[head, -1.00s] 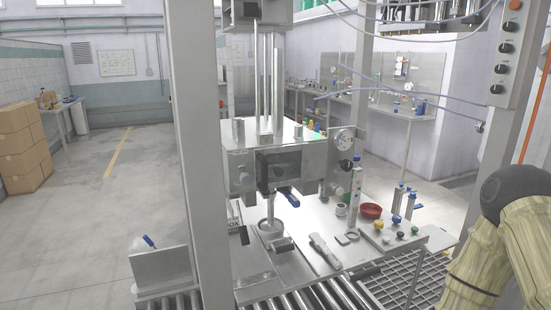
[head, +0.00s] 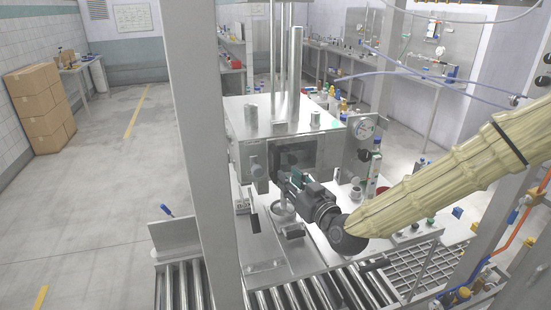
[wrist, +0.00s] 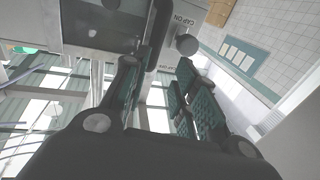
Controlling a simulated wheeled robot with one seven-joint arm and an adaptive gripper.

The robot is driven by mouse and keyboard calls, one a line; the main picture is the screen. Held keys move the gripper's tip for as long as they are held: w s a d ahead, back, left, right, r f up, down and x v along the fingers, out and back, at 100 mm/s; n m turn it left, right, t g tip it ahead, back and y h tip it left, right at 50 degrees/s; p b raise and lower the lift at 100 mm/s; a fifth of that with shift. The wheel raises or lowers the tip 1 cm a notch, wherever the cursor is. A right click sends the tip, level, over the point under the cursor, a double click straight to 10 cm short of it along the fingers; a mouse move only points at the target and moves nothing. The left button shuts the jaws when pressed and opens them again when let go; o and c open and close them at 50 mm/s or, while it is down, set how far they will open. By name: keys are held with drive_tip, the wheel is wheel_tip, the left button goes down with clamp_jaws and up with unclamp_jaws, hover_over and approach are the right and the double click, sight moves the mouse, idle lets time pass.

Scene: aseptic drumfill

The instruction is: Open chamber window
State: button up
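The steel chamber box (head: 285,118) stands in the middle of the head view. Its dark window (head: 318,152) is on the front face and looks closed, partly covered by my gripper. My gripper (head: 287,170) is at the lower left of the window, with the arm coming in from the right. In the wrist view my gripper (wrist: 167,85) has its two teal-padded fingers apart, with nothing clearly between them. A dark frame edge (wrist: 158,35) of the window lies by the left finger; contact cannot be told. The blue handle under the window is hidden.
A round knob (wrist: 187,45) and a "CAP ON" label show close to the fingers. A steel post (head: 200,150) stands left of the chamber. Rollers (head: 180,288) lie in front.

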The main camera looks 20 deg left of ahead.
sight(279, 165)
drive_tip(key=p+x, duration=0.1)
drive_tip(key=x, duration=0.2)
drive_tip(key=p+x, duration=0.1)
drive_tip(key=x, duration=0.1)
drive_tip(key=p+x, duration=0.2)
drive_tip(key=x, duration=0.1)
drive_tip(key=shift+w+d, duration=0.15)
drive_tip(key=shift+w, duration=0.45)
drive_tip(key=shift+w+a+f, duration=0.15)
drive_tip(key=shift+w+a, duration=0.25)
drive_tip(key=shift+a, duration=0.1)
drive_tip(key=shift+c, duration=0.2)
